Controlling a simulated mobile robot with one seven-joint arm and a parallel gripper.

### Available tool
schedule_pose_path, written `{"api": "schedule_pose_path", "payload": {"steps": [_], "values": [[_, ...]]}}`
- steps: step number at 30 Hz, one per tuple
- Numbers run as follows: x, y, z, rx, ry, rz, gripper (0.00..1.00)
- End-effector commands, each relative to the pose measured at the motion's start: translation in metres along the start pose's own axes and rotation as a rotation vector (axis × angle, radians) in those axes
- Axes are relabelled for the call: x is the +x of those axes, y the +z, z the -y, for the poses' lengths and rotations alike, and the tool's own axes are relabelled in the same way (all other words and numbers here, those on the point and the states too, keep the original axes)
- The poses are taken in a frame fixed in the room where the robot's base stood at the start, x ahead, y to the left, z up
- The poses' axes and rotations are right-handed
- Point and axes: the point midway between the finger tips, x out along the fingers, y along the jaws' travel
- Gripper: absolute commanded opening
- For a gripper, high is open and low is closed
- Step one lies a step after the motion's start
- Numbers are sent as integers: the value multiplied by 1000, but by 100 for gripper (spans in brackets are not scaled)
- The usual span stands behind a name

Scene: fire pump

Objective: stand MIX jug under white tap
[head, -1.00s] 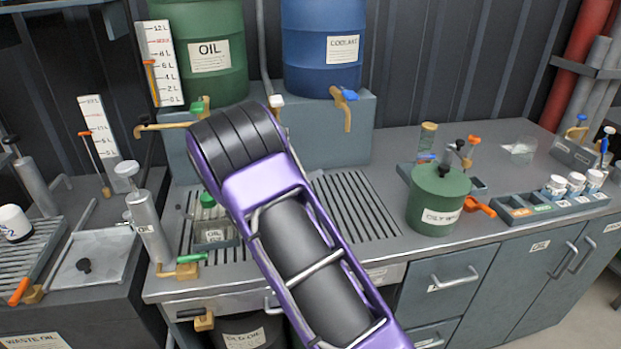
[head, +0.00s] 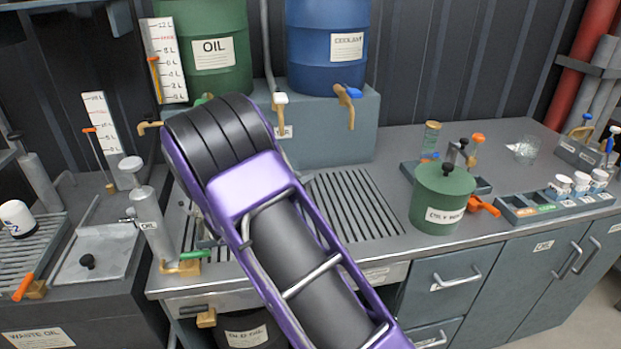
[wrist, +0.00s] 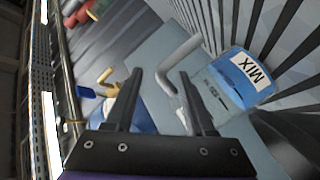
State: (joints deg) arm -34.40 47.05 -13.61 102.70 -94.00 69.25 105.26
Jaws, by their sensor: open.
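The MIX jug (wrist: 243,76), clear-walled with a blue band and a white MIX label, shows in the wrist view right of my gripper (wrist: 160,72). It is beside a slotted grate, and its base is not clear to see. My gripper is open, its two dark fingers apart and not closed on the jug. A pale bent bar (wrist: 182,56) lies beyond the fingertips; I cannot tell whether it is a handle or a pipe. In the head view the white tap (head: 280,98) is on a pipe between the drums. My arm hides the jug and gripper there.
The slotted drain (head: 352,205) is partly bare right of my arm. A green oil drum (head: 205,50) and a blue coolant drum (head: 327,45) stand behind. A green can (head: 442,195) and a tray of small pots (head: 560,195) are at the right.

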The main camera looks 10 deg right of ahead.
Motion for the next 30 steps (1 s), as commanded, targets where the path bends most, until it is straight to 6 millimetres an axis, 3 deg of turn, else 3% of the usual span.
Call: {"api": "schedule_pose_path", "payload": {"steps": [3, 10, 23, 30], "values": [[-26, 0, 1, 0, -3, -2, 55], [-54, 0, 0, -1, -1, 0, 55], [-59, 0, 0, 0, 1, 1, 55], [-57, -4, -18, 36, 15, 20, 55]]}}
